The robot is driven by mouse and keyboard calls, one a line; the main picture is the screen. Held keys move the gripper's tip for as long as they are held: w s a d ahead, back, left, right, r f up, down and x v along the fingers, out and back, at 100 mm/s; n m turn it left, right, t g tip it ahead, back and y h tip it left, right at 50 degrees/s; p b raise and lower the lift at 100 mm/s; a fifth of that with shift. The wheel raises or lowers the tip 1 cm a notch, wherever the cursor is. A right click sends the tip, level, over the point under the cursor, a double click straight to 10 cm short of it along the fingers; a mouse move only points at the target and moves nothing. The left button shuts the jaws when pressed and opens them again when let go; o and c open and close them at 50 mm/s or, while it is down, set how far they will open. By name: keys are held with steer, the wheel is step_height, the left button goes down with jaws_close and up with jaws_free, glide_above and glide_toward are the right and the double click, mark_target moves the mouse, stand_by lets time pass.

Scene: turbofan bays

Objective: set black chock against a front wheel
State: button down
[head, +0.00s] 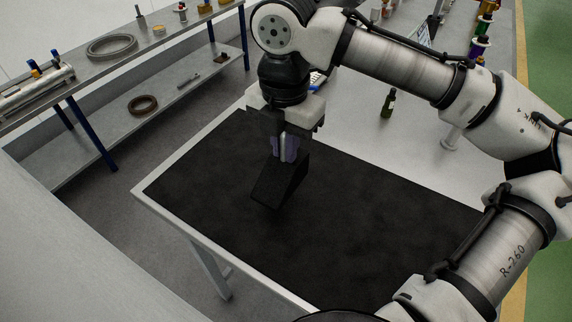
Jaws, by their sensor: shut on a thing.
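The black chock (279,184) is a dark wedge in the head view, over the black mat. My gripper (287,150) points down and is shut on the top of the chock. The chock's sloping face is toward the camera. Dark on dark, I cannot tell whether its lower edge touches the mat or hangs just above it. No wheel shows in this view.
The black mat (350,225) covers the near part of a pale table (158,182) and is otherwise bare. A dark bottle (388,104) stands on the table behind it. A shelf bench (190,62) with rings and tools is at the left. Several spools (481,45) stand at the back right.

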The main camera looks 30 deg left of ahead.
mark_target(285, 167)
steer(key=shift+f, duration=2.75)
steer(key=shift+f, duration=0.1)
steer(key=c, duration=1.4)
jaws_free()
steer(key=shift+c, duration=0.2)
